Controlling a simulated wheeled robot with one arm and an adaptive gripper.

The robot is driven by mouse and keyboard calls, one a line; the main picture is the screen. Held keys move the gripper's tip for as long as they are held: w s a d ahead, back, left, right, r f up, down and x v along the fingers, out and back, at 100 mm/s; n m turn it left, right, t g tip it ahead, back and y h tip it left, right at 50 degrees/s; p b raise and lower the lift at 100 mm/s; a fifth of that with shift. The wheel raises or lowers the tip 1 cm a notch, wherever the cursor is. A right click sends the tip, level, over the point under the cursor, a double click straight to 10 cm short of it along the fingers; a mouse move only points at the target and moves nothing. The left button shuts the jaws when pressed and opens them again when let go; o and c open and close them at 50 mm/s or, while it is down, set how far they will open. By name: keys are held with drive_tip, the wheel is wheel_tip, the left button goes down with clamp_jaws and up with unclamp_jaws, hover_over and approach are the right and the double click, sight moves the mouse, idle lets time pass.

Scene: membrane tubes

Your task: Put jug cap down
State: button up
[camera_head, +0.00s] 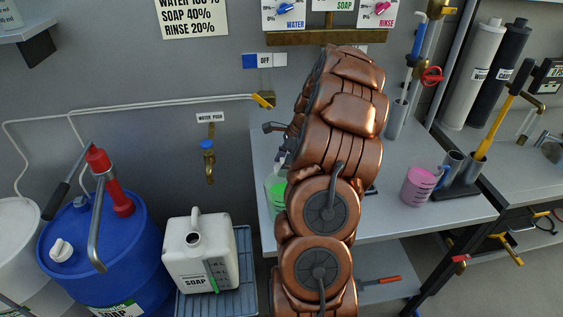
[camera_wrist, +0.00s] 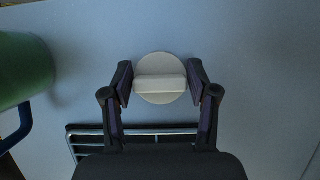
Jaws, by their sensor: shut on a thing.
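The jug cap (camera_wrist: 160,94) is a pale round disc with a raised bar across it, seen in the wrist view. My gripper (camera_wrist: 161,78) has one finger on each side of the bar and is shut on the cap. The grey-blue table top lies below it; I cannot tell whether the cap touches it. The white soap jug (camera_head: 198,262) stands at lower left in the head view, its mouth open. In the head view my arm hides the cap and most of my gripper.
A green container (camera_wrist: 22,70) is close on the left in the wrist view, with a wire rack (camera_wrist: 140,133) near my gripper. The table (camera_head: 410,225) holds a pink measuring cup (camera_head: 417,187) at right. A blue drum (camera_head: 100,250) stands left of the jug.

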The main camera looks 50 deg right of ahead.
drive_tip(key=shift+f, duration=0.15)
drive_tip(key=o, duration=0.8)
drive_tip(key=shift+o, duration=0.2)
drive_tip(key=shift+d+r, duration=0.2)
drive_tip(key=shift+r, duration=0.4)
drive_tip(key=b+v, duration=0.3)
drive_tip(key=v, duration=0.8)
drive_tip(key=shift+a, duration=0.2)
